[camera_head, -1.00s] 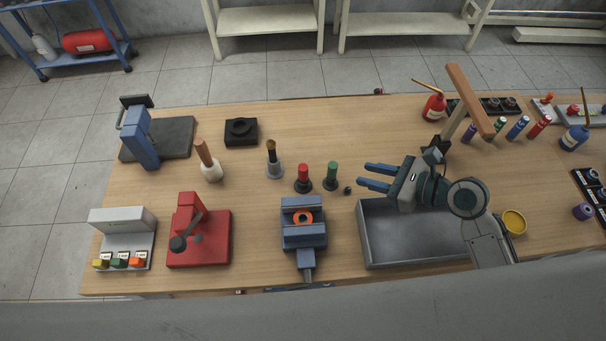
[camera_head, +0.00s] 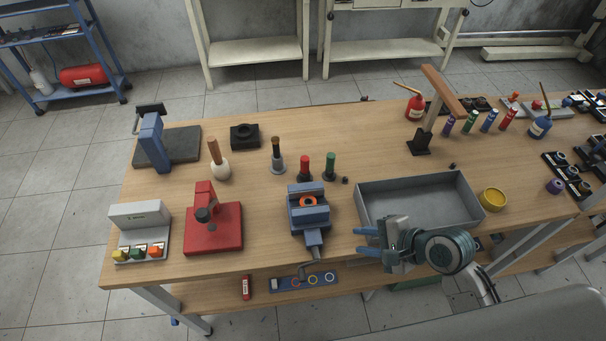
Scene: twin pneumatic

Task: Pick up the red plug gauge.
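The red plug gauge appears to be the red-handled piece (camera_head: 304,163) standing upright on a dark base near the middle of the bench. A similar green-handled piece (camera_head: 330,162) stands just to its right. My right gripper (camera_head: 358,242) is at the front edge of the bench, in front of the grey tray. Its two blue fingers point left and are spread apart with nothing between them. It is well apart from the red piece, to the front and right. My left gripper is not in view.
A blue vise (camera_head: 309,214) with an orange ring stands in front of the red piece. A red press (camera_head: 213,234) is left of it, a grey tray (camera_head: 364,212) right. A brush (camera_head: 277,158) stands close on the left. The bench (camera_head: 370,130) behind is clear.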

